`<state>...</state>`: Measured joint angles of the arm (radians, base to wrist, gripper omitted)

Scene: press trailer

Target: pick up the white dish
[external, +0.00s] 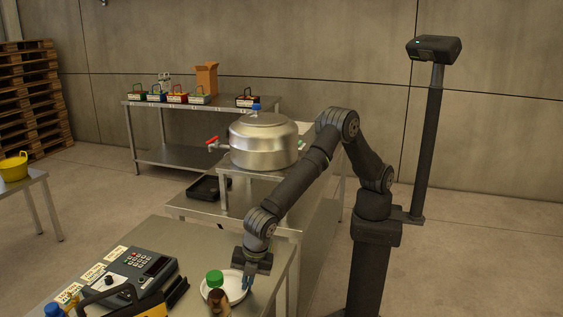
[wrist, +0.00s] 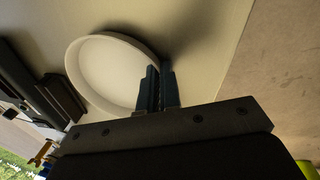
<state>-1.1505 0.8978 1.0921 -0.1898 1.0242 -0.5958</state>
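The white dish (wrist: 98,68) is round and shallow with a raised rim. In the external view the dish (external: 234,287) rests on the metal table near its right edge, partly hidden by a green-capped bottle. My gripper (external: 248,280) points down at the dish's right rim. In the wrist view the fingers of my gripper (wrist: 159,80) are close together at the rim, one on the inner side and one on the outer side. Whether they press on the rim cannot be made out. The dish looks level and appears to be on the table.
The green-capped bottle (external: 215,284) stands just in front of the dish. A grey keypad device (external: 138,272) and a black-and-yellow tool (external: 125,302) lie to the left. A steel pot (external: 263,145) stands on a bench behind. The table's right edge is close to the gripper.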

